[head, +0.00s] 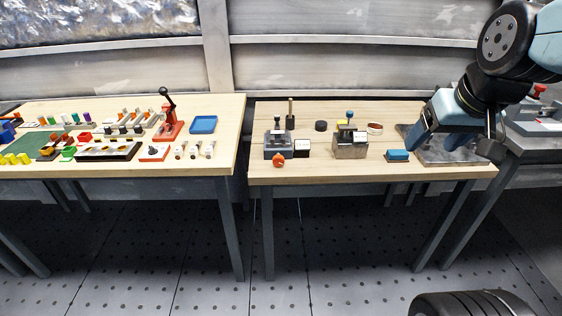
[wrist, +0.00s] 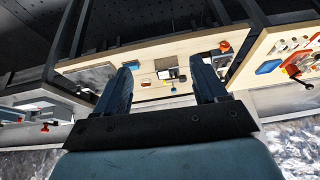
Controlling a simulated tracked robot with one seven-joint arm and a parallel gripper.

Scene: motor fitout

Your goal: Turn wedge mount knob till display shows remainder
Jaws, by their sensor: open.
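Two small grey fixtures stand on the right bench. The left fixture (head: 279,143) has a black lever, a round orange knob (head: 279,161) at its front and a small dark-edged display (head: 302,147) beside it. I cannot tell which one is the wedge mount, and any readout is too small to read. My gripper (head: 436,142) is above the right end of the bench, apart from both fixtures. In the wrist view my gripper (wrist: 161,82) is open and empty, with the orange knob (wrist: 225,46) beyond the fingers.
A blue block (head: 398,155) and a grey plate (head: 440,156) lie near my gripper. A black disc (head: 321,126) and a ring (head: 375,128) sit behind the fixtures. The left bench (head: 222,165) holds a red press (head: 168,128), a blue tray (head: 203,124) and several small parts. A gap separates the benches.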

